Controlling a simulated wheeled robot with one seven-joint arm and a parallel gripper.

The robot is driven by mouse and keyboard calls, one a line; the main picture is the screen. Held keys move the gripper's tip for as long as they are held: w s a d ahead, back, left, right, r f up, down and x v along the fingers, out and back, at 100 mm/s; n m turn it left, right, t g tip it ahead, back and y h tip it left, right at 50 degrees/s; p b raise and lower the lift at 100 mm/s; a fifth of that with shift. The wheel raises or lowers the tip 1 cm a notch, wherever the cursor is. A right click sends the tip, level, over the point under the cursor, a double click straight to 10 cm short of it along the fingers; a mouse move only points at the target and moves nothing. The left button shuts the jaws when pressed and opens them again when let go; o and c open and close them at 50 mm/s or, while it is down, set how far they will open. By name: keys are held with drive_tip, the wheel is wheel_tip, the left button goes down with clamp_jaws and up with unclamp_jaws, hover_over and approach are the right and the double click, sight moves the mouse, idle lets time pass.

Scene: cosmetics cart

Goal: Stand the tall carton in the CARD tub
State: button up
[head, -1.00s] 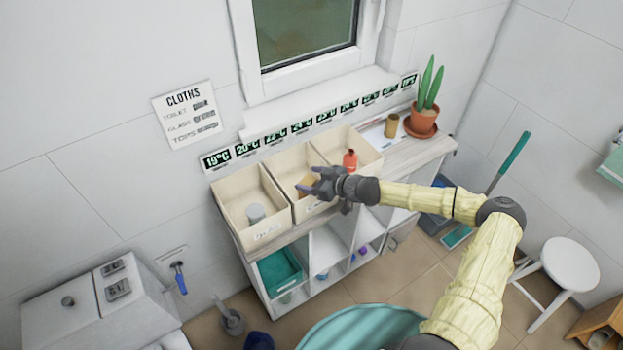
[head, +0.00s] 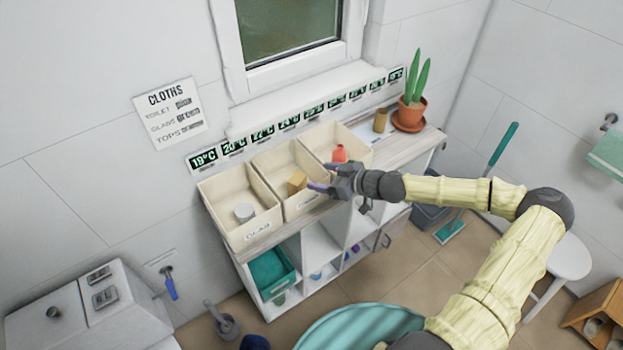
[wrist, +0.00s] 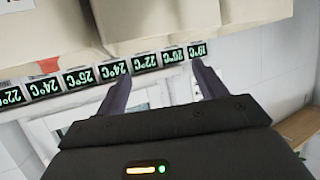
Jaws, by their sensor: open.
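A tan carton (head: 297,183) stands in the front part of the middle cream tub (head: 268,163), apparently upright with a slight lean. The label on that tub is too small to read, so I cannot tell whether it says CARD. My gripper (head: 318,187) is open and empty, just right of the carton near the tub's front right corner. I see no contact between them. In the wrist view its two fingers (wrist: 161,87) are spread with nothing between them, and the carton does not show.
The left tub (head: 215,197), labelled GLAS, holds a grey-white round jar (head: 244,212). The right tub (head: 320,136) holds a red bottle (head: 339,153). A brown cylinder (head: 380,120) and a potted plant (head: 411,108) stand at the shelf's right end. A temperature strip (head: 290,119) runs behind the tubs.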

drive_tip(key=shift+b+v, duration=0.4)
drive_tip(key=shift+v, duration=1.25)
drive_tip(key=s+f+m+g+h, duration=0.1)
drive_tip(key=s+f+g+h, duration=0.15)
drive_tip(key=s, duration=0.35)
drive_tip(key=s+f+g+h, duration=0.2)
drive_tip(key=s+g+h, duration=0.15)
drive_tip(key=s, duration=0.35)
drive_tip(key=s+d+r+m+h, duration=0.1)
drive_tip(key=s+d+r+m, duration=0.1)
drive_tip(key=r, duration=0.3)
drive_tip(key=s+d+r+m+t+h, duration=0.1)
drive_tip(key=s+d+r+m+h, duration=0.1)
drive_tip(key=s+d+r+m, duration=0.1)
drive_tip(key=s+d+r+m+h, duration=0.2)
drive_tip(key=s+r+m, duration=0.1)
drive_tip(key=r+m, duration=0.2)
wheel_tip(320, 180, up, 2)
drive_tip(key=shift+d+r, duration=0.1)
drive_tip(key=shift+d, duration=0.2)
